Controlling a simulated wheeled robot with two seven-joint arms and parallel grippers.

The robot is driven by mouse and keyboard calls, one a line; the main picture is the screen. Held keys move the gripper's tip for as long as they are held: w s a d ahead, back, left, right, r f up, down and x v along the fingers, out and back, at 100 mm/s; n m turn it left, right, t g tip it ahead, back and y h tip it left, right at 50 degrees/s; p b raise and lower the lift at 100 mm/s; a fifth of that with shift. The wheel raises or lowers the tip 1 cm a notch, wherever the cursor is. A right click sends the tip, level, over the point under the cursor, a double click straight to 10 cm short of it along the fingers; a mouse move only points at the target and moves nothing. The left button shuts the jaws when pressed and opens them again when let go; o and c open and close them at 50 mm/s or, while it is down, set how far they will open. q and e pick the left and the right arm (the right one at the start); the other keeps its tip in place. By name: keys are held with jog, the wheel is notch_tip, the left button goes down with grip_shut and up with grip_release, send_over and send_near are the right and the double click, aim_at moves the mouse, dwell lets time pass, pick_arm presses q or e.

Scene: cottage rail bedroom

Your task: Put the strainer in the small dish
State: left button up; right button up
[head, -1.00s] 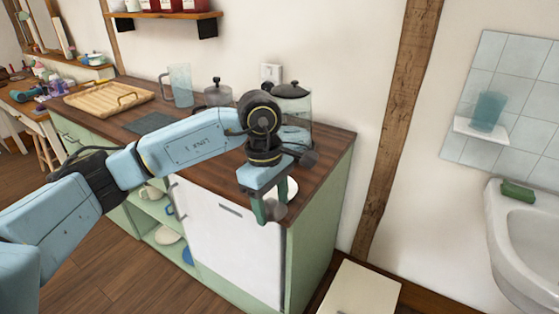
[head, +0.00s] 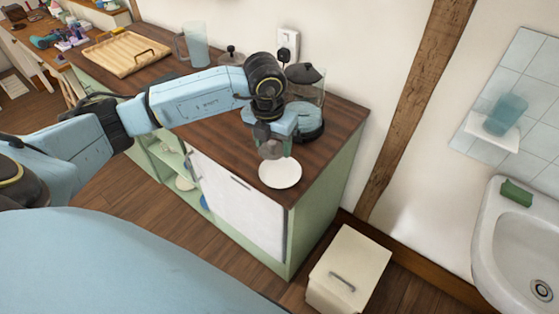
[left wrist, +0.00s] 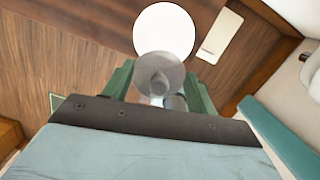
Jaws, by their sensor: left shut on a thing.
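The small dish (head: 281,174) is a round white plate near the front right corner of the brown counter. It also shows in the left wrist view (left wrist: 164,27), and nothing is seen resting on it. My left gripper (head: 275,149), with green fingers, is just behind the dish in the head view, pointing down. It is shut on the strainer (head: 269,150), a small grey round piece. In the left wrist view the strainer (left wrist: 160,70) sits between the fingers and overlaps the dish's near edge. Its height above the counter is hard to tell. My right gripper is not in view.
A glass coffee maker with a dark lid (head: 305,92) stands close behind my left gripper. A clear jug (head: 196,45) and a wooden tray (head: 125,53) are farther left. A cream cabinet (head: 347,270) stands on the floor right of the counter.

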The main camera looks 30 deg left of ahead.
pick_arm(q)
notch_tip(320, 180, down, 9)
jog(key=shift+s+r, duration=0.1)
jog(key=shift+r, duration=0.1)
dwell(0.3)
jog(key=shift+f+b, duration=0.4)
jog(key=shift+f, duration=0.05)
jog(key=o, duration=0.7)
jog(key=shift+f, duration=0.1)
jog(key=shift+c, duration=0.2)
jog(key=o, duration=0.5)
jog(key=shift+r, duration=0.2)
